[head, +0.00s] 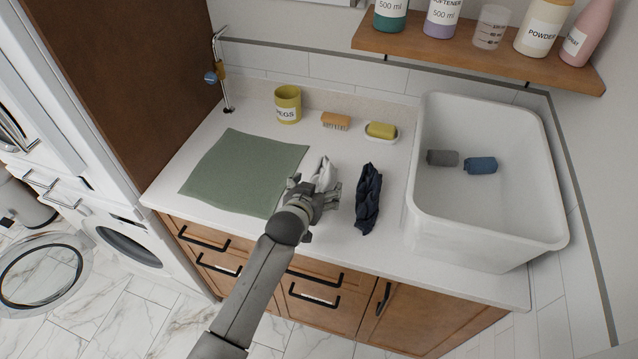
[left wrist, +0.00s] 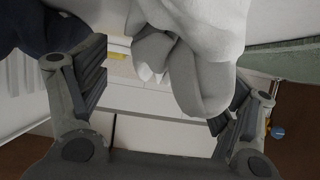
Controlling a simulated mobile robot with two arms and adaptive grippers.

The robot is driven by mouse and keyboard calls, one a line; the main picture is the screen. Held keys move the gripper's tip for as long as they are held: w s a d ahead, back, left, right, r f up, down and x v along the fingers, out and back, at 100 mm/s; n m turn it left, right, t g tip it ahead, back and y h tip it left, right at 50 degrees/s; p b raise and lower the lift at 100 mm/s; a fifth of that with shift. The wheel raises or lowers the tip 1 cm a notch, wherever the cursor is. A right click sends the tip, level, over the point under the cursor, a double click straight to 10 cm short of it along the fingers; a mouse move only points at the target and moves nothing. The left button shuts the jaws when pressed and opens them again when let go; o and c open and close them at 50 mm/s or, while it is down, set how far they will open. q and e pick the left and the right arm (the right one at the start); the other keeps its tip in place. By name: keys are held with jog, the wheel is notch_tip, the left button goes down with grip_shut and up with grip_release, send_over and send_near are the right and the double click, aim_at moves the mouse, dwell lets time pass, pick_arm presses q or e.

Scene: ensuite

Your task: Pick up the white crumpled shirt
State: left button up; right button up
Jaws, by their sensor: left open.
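The white crumpled shirt (head: 324,174) lies on the white counter between the green mat and a dark crumpled cloth (head: 368,198). My left gripper (head: 318,192) is at its near side and hides part of it. In the left wrist view the shirt (left wrist: 195,60) fills the upper middle, and part of it hangs between the spread fingers of my left gripper (left wrist: 158,105). The jaws are open, and I cannot tell whether a finger touches the cloth. The dark cloth (left wrist: 40,25) shows beside the left finger there. My right gripper is not in view.
A green mat (head: 245,170) lies left on the counter (head: 345,245). A yellow pegs cup (head: 287,104), a brush (head: 336,121) and a soap dish (head: 381,131) stand behind. A deep white basin (head: 480,220) holds two rolled cloths on the right. A bottle shelf (head: 470,52) overhangs the back.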

pick_arm(q)
jog(key=shift+w+d+f, duration=0.25)
jog(key=shift+w+f, duration=0.1)
jog(key=shift+w, duration=0.25)
jog(key=c, duration=1.2)
jog(key=shift+r, duration=0.1)
